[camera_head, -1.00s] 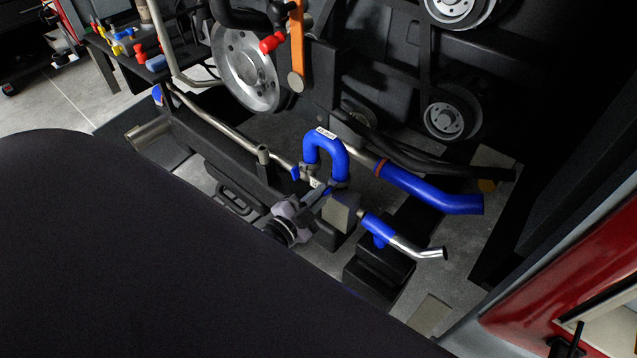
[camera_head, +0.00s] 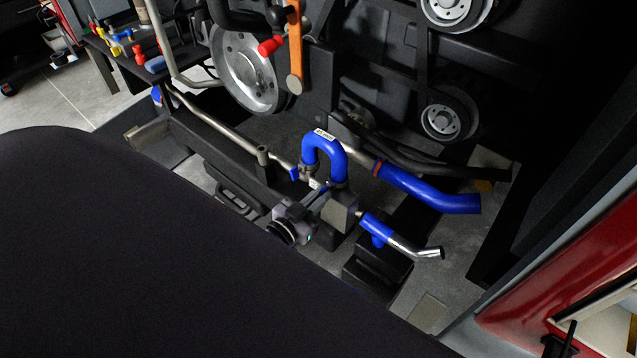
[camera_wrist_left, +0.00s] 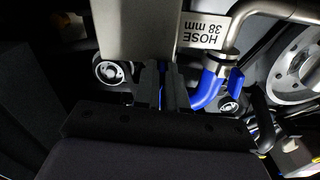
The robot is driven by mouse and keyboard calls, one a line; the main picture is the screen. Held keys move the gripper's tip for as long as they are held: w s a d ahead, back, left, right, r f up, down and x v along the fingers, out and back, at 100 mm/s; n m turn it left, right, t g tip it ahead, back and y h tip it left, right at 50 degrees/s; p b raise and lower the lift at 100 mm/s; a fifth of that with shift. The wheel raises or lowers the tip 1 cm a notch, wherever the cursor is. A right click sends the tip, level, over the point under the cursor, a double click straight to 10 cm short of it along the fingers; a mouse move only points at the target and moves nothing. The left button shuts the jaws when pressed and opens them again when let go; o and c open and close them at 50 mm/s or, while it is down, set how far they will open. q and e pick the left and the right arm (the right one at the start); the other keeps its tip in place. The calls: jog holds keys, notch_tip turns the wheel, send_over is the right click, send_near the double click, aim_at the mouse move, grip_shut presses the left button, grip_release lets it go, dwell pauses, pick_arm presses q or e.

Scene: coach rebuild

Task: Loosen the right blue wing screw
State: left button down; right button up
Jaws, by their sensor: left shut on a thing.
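A blue U-shaped hose (camera_head: 311,147) stands upright with a clamp at each end. The left blue wing screw (camera_head: 294,173) sticks out beside its left end; it also shows in the left wrist view (camera_wrist_left: 234,82). My left gripper (camera_head: 323,189) reaches in from the lower left to the clamp at the hose's right end. In the left wrist view its fingers (camera_wrist_left: 168,88) are shut on the right blue wing screw (camera_wrist_left: 162,78), of which only a thin blue strip shows between them. My right gripper is not in view.
A grey box-like block (camera_head: 341,210) stands close to the right of my gripper. A blue pipe with a silver end (camera_head: 403,244) and a larger blue hose (camera_head: 430,190) lie further right. A metal pipe (camera_head: 225,128) runs up to the left clamp.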

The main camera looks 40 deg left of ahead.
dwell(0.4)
pick_arm(q)
jog(key=c, duration=1.2)
grip_release()
jog(key=shift+c, duration=0.2)
jog(key=shift+s, duration=0.15)
jog(key=s, duration=0.7)
jog(key=shift+a, duration=0.3)
jog(key=s+d+g+h+p, duration=0.1)
jog(key=s+d+g+p, duration=0.2)
jog(key=s+d+g, duration=0.4)
jog(key=s+d, duration=0.3)
jog(key=shift+r+g, duration=0.2)
jog(key=shift+g, duration=0.1)
